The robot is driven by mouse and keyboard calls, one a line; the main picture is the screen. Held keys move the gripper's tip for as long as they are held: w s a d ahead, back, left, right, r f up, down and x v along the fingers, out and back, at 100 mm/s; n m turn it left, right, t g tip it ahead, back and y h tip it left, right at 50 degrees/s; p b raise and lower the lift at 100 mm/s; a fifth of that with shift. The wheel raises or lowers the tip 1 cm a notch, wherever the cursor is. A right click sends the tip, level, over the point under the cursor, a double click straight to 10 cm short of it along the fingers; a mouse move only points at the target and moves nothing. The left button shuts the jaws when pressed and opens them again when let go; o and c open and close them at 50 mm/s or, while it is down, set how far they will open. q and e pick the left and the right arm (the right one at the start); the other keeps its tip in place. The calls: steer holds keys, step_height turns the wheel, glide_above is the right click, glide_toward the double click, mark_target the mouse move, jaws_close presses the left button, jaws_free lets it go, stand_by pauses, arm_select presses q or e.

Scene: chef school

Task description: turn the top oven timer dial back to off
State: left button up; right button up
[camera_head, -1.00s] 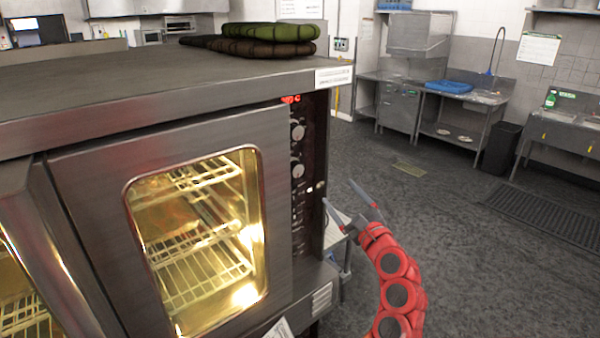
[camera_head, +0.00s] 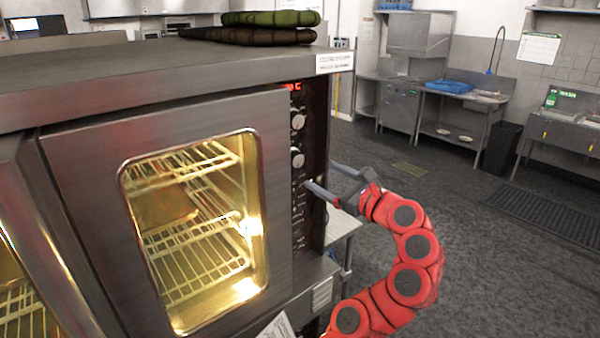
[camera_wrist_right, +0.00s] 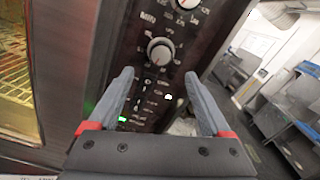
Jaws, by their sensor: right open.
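The oven (camera_head: 85,150) has a dark control panel on its right front edge, with a red lit display (camera_head: 292,87). An upper dial (camera_head: 298,120) and a lower dial (camera_head: 297,157) are on the panel. I cannot read which one is the timer. In the right wrist view the round grey lower dial (camera_wrist_right: 160,51) is ahead, just beyond and between the fingertips, and the upper dial (camera_wrist_right: 187,3) is cut off by the top edge. My right gripper (camera_head: 320,176) is open and empty, near the panel just below the lower dial; it also shows in the right wrist view (camera_wrist_right: 158,76). My left gripper is out of view.
The closed oven door has a lit window (camera_head: 190,230) showing wire racks. A green ridged object (camera_head: 270,18) and a dark brown one (camera_head: 255,36) lie on the oven top. A steel sink table (camera_head: 465,97) stands at the back.

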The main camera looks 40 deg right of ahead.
mark_target(298, 161)
steer(key=w, duration=0.3)
steer(key=w+b, duration=0.1)
steer(key=w, duration=0.2)
steer(key=w+b, duration=0.1)
steer(key=w, duration=0.2)
steer(key=shift+w+a, duration=0.2)
steer(key=shift+a, duration=0.15)
steer(key=shift+w, duration=0.15)
jaws_close()
